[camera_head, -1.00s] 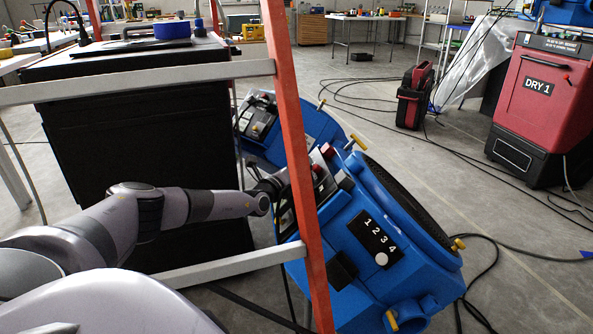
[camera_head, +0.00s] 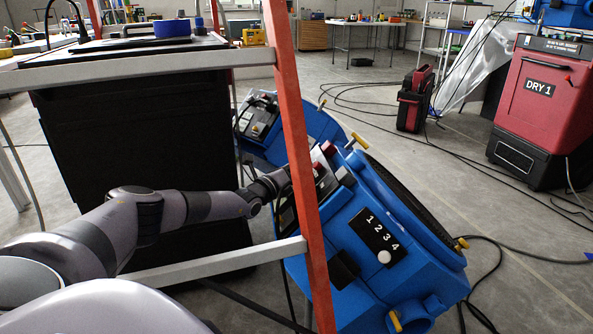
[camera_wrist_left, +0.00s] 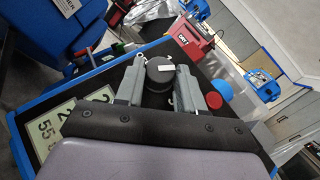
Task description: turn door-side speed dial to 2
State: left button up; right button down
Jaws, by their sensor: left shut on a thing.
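The near blue blower (camera_head: 352,222) lies tilted behind the orange ladder post. Its side has a black 1-2-3-4 scale (camera_head: 374,231) with a white round marker (camera_head: 384,257) at 4. In the left wrist view, a black round dial (camera_wrist_left: 159,70) with a white mark sits on the control panel. My left gripper (camera_wrist_left: 163,84) is shut on this dial, one finger on each side. In the head view my left gripper (camera_head: 283,182) reaches the blower's panel, partly hidden by the post. The dial's numbers cannot be read. My right gripper is not in view.
The orange ladder post (camera_head: 296,150) and its grey rungs (camera_head: 215,268) stand close around my left arm. A second blue blower (camera_head: 262,125) lies behind. A red button (camera_wrist_left: 218,106) is close to my right-hand finger. Cables cross the floor at right.

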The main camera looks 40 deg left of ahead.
pick_arm(q)
jog(key=shift+a+m+h, duration=0.1)
jog(key=shift+m+h, duration=0.5)
jog(key=o, duration=1.1)
jog(key=shift+c, duration=0.2)
jog(key=shift+s+p, duration=0.5)
jog(key=shift+s, duration=0.1)
jog(key=s, duration=0.1)
jog(key=s+p, duration=0.1)
jog(key=s, duration=0.1)
jog(key=s+p, duration=0.1)
jog(key=shift+s+f, duration=0.2)
jog(key=shift+f, duration=0.1)
jog(key=shift+s+f+p, duration=0.2)
jog(key=shift+s+p, duration=0.1)
jog(key=shift+s, duration=0.45)
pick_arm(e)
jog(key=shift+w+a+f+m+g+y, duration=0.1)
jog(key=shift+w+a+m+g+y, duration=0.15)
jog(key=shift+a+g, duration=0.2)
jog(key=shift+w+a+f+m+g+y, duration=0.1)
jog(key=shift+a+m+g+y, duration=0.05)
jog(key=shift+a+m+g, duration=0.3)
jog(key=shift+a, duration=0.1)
pick_arm(q)
jog(key=shift+r, duration=0.1)
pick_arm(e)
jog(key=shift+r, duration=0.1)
